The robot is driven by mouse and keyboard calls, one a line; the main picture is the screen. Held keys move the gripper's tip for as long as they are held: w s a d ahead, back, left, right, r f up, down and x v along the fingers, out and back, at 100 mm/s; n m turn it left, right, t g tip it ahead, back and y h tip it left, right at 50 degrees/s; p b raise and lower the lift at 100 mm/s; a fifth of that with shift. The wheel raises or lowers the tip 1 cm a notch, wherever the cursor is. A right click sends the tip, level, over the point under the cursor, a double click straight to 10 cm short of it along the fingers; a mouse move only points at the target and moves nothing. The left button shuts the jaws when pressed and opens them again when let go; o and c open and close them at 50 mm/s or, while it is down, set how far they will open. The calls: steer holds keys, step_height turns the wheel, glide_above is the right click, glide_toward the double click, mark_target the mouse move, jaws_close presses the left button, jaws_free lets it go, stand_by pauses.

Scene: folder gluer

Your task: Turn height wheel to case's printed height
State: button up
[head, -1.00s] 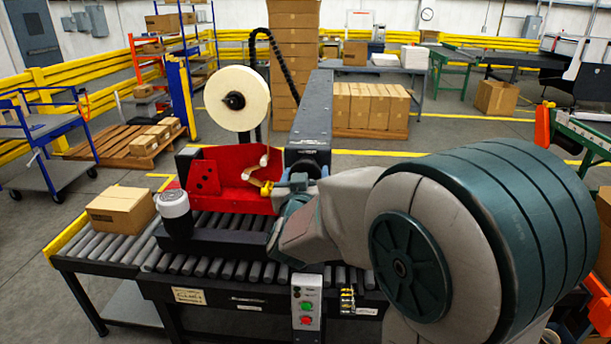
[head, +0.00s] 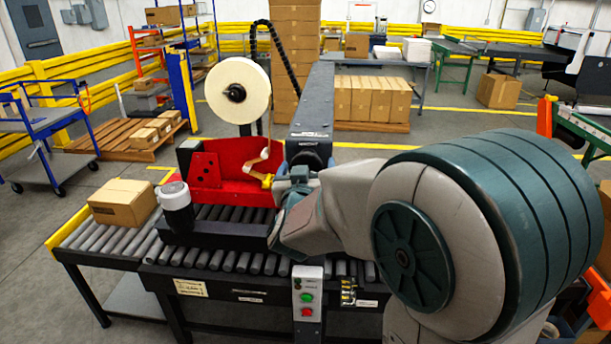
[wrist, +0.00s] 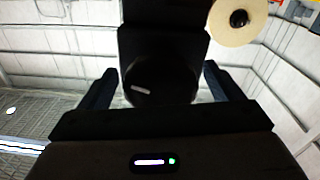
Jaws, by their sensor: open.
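The height wheel (wrist: 160,84) is a round dark knob with a short pale mark at its left. In the wrist view it sits between my gripper's two fingers (wrist: 160,72), with a gap on both sides. My gripper is open and holds nothing. In the head view my gripper (head: 290,182) is at the front of the dark machine column (head: 312,105), and it and my arm partly cover that area. The case (head: 122,203), a closed brown carton, sits on the rollers at the left. Its printed height cannot be read.
A red tape head (head: 205,172) with a large tape roll (head: 238,90) stands left of my gripper. A white-topped black cylinder (head: 175,205) stands by the rollers (head: 215,258). A control box (head: 307,292) with green and red buttons hangs in front.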

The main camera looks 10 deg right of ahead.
steer(key=b+v, duration=0.4)
steer(key=v, duration=0.9)
steer(key=shift+s+a, duration=0.2)
steer(key=shift+s, duration=0.15)
steer(key=s+a+f+n+g+y, duration=0.1)
steer(key=a+f+n+g+y, duration=0.35)
steer(key=f+y, duration=0.35)
steer(key=s+d+f+m+g+h, duration=0.1)
steer(key=s+d+f+g, duration=0.2)
steer(key=s, duration=0.4)
steer(key=s+d+f+m+g+h, duration=0.1)
steer(key=s+d+f+g, duration=0.2)
steer(key=s+d+g, duration=0.3)
steer(key=shift+s+g, duration=0.35)
steer(key=shift+s, duration=0.1)
steer(key=shift+f+m, duration=0.1)
steer(key=shift+m, duration=0.15)
stand_by(1.6)
